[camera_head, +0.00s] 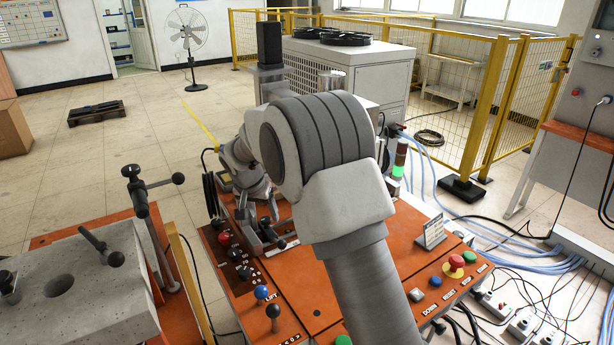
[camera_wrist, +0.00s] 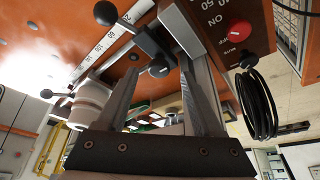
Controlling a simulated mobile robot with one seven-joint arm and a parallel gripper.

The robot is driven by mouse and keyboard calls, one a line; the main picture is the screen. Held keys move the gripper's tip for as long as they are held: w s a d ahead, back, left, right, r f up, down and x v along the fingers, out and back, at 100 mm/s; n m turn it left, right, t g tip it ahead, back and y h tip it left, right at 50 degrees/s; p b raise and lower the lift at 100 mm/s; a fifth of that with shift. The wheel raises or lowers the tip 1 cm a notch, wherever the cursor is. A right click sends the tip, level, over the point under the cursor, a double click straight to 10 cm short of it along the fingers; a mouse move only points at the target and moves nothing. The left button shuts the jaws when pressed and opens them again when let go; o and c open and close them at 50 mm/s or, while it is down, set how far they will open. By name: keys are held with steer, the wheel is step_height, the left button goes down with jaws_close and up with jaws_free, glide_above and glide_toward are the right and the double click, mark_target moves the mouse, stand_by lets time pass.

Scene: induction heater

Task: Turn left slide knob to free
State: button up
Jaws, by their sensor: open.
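In the wrist view my gripper (camera_wrist: 162,64) is open, its two fingers reaching up the picture. A small dark round knob (camera_wrist: 158,70) shows between the fingers; I see no clear contact. Another black ball knob (camera_wrist: 105,12) is at the top left. I cannot tell which is the left slide knob, or its free setting. In the head view the black slide parts (camera_head: 265,232) are on the orange bench, partly hidden by my arm.
The orange bench (camera_head: 300,290) carries a red button (camera_head: 224,239), blue ball lever (camera_head: 261,292), black ball lever (camera_head: 273,311) and emergency stop (camera_head: 456,262). A grey slab (camera_head: 80,280) with a black clamp post stands at the left. Coiled black cable (camera_wrist: 257,105) hangs right of the fingers.

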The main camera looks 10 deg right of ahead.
steer(key=v, duration=1.6)
steer(key=s+d+r+n, duration=0.1)
steer(key=s+d+r, duration=0.2)
steer(key=s+d, duration=0.2)
steer(key=s+d+r+n+y+p, duration=0.1)
steer(key=s+d+r, duration=0.3)
steer(key=s, duration=0.5)
steer(key=shift+d, duration=0.9)
steer(key=s+d+f+n, duration=0.1)
steer(key=s+d+f, duration=0.1)
steer(key=s, duration=0.7)
steer(key=s+d+f+n+t, duration=0.1)
steer(key=s+d+f, duration=0.1)
steer(key=s, duration=0.7)
steer(key=shift+d+f+y, duration=0.25)
steer(key=shift+d+y, duration=0.15)
steer(key=shift+d, duration=0.4)
